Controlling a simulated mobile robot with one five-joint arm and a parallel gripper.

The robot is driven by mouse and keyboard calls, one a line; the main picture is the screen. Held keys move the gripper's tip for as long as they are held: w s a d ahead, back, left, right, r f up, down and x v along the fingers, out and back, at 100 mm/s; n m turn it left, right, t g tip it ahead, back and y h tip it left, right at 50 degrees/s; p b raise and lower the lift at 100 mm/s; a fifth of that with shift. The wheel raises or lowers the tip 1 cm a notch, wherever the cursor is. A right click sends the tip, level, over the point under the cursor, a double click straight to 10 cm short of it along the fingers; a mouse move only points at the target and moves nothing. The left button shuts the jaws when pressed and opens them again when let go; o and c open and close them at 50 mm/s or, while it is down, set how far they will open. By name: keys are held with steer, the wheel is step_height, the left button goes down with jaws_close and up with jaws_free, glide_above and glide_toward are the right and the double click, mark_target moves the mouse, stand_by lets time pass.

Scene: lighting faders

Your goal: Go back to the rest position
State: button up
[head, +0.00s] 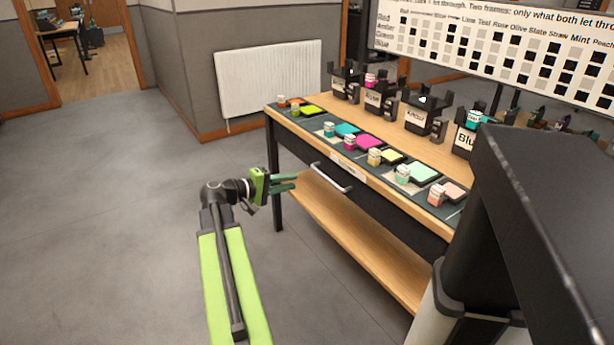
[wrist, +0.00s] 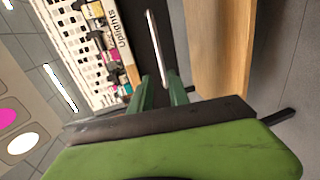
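My gripper (head: 290,183) is at the end of my green arm, in front of the bench on its left side. Its two green fingers are apart and nothing is held between them. In the wrist view the fingers (wrist: 161,85) point toward a silver drawer handle (wrist: 158,45), whose near end lines up with the gap between them. In the head view the handle (head: 331,177) is just right of the fingertips, seemingly clear of them. The dark drawer front (head: 375,208) looks closed.
The wooden bench (head: 350,232) has a lower shelf. On top are small jars and coloured squares on a dark strip, with black labelled holders (head: 421,115) behind. A chart board (head: 500,45) hangs above. A radiator (head: 268,77) is on the wall. The floor at left is clear.

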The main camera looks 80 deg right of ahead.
steer(key=v, duration=0.2)
steer(key=shift+w+a, duration=0.25)
steer(key=shift+a, duration=0.05)
steer(key=w+a+f+n+t+h, duration=0.1)
steer(key=w+a+f+n+t, duration=0.25)
steer(key=w+a, duration=0.85)
steer(key=w+a+f+n+t, duration=0.2)
steer(key=w+a+t, duration=0.5)
steer(key=w, duration=1)
steer(key=w+a+f+n+y, duration=0.1)
steer(key=w+a+f+y, duration=0.2)
steer(key=a, duration=0.7)
steer(key=w+a+f+n+y, duration=0.1)
steer(key=w+a+f, duration=0.3)
steer(key=a, duration=0.7)
steer(key=s+a+f+n+y+p, duration=0.1)
steer(key=a+f+y, duration=0.25)
steer(key=a, duration=0.85)
steer(key=s+a+f+y, duration=0.15)
steer(key=a+y, duration=0.35)
steer(key=a, duration=0.7)
step_height(320, 180, up, 35)
steer(key=p, duration=3.6)
steer(key=shift+w+d+r, duration=0.15)
steer(key=shift+w+r, duration=0.05)
